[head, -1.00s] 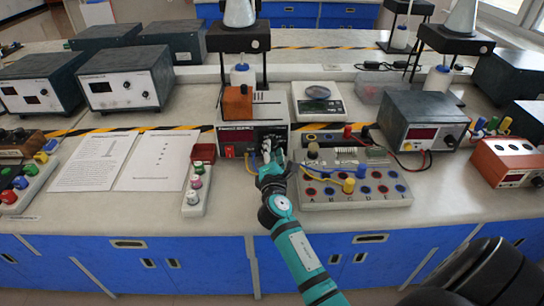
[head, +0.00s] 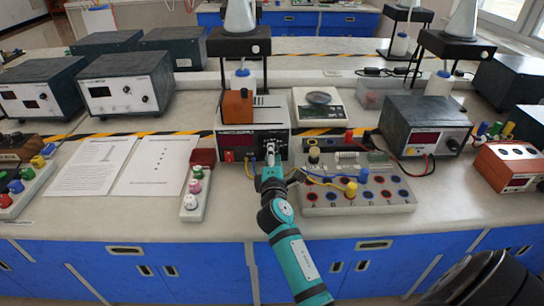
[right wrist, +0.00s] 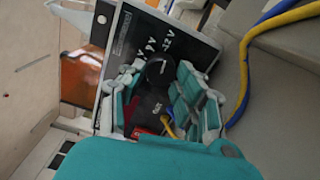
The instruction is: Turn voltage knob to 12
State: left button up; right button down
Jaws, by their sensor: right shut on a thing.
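The power supply (head: 228,141) is a light box with a dark front panel, standing in the middle of the bench in the head view. Its black voltage knob (right wrist: 157,67) shows in the right wrist view, with white voltage marks, including 12V and 9V, printed on the panel (right wrist: 146,38) beside it. My right gripper (head: 271,153) is at the right part of the panel. In the right wrist view its fingers (right wrist: 158,84) are on both sides of the knob and shut on it. The knob's pointer cannot be made out. My left gripper is not in view.
A grey terminal board (head: 330,204) with yellow and blue leads stands close to the right of my gripper. A narrow board with coloured knobs (head: 195,207) and open papers (head: 150,165) lie to the left. The bench's front strip (head: 120,228) is clear.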

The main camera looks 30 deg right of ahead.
jog(key=shift+f, duration=0.15)
jog(key=c, duration=0.9)
grip_release()
jog(key=shift+c, duration=0.2)
jog(key=shift+s, duration=0.1)
jog(key=v, duration=0.7)
jog(key=shift+s+a, duration=0.15)
jog(key=shift+s, duration=0.05)
